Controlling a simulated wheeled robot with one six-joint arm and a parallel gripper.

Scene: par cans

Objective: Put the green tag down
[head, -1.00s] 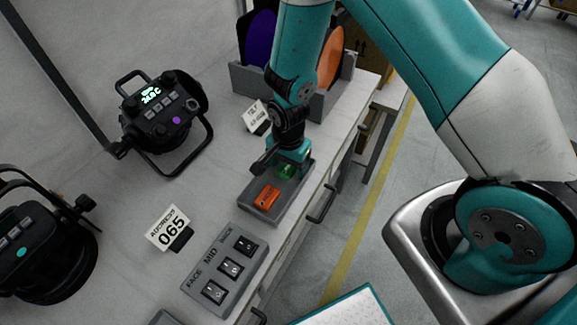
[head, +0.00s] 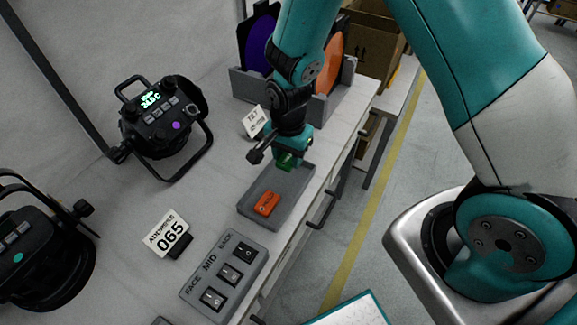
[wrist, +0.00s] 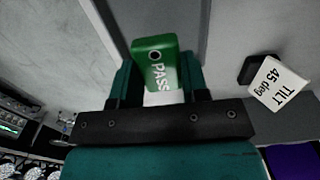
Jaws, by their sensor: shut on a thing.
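In the head view my gripper (head: 288,158) is shut on the green tag (head: 286,162), just above the far end of a shallow grey tray (head: 291,190). The tag looks apart from the tray floor; its exact height is hard to tell. An orange tag (head: 267,203) lies in the near part of the tray.
A switch panel (head: 224,275) and a card reading 065 (head: 166,233) are nearer on the bench. A TILT card (head: 254,122) and a rack of coloured discs (head: 343,92) stand behind the tray. Par cans (head: 160,125) stand at left.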

